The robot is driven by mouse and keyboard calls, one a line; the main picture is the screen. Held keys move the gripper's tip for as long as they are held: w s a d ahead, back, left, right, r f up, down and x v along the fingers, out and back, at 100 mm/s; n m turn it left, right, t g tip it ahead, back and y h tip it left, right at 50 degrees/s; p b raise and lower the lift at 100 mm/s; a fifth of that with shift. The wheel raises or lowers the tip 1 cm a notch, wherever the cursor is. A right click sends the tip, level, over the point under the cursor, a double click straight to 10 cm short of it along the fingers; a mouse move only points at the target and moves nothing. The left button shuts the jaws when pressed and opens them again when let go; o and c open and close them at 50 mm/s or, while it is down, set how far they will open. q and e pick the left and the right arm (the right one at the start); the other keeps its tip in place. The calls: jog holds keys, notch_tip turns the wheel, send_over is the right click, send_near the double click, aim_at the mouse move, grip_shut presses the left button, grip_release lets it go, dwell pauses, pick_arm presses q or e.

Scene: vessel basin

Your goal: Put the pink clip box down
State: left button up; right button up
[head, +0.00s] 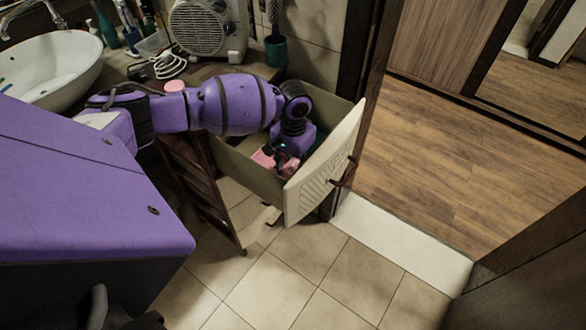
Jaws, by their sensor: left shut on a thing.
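My left gripper (283,165) reaches down from the purple arm into an open drawer (335,150). It is shut on the pink clip box (262,158), which shows partly inside the drawer, low down near the front panel. The arm and the drawer walls hide much of the box and the fingertips. I cannot tell whether the box touches the drawer floor. My right gripper is not in view.
A white vessel basin (45,70) stands on the counter at the left. A heater (208,28), a coiled white cable (170,66), a small pink round item (174,86) and a dark green cup (276,50) sit behind the arm. Tiled floor (300,270) is clear in front.

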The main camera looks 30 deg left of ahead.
aim_at(293, 166)
pick_arm(q)
jog(key=shift+f, duration=0.95)
jog(key=shift+f, duration=0.2)
jog(key=o, duration=1.1)
jog(key=shift+o, duration=0.2)
notch_tip(293, 166, up, 12)
jog(key=p, duration=0.1)
jog(key=shift+r, duration=0.25)
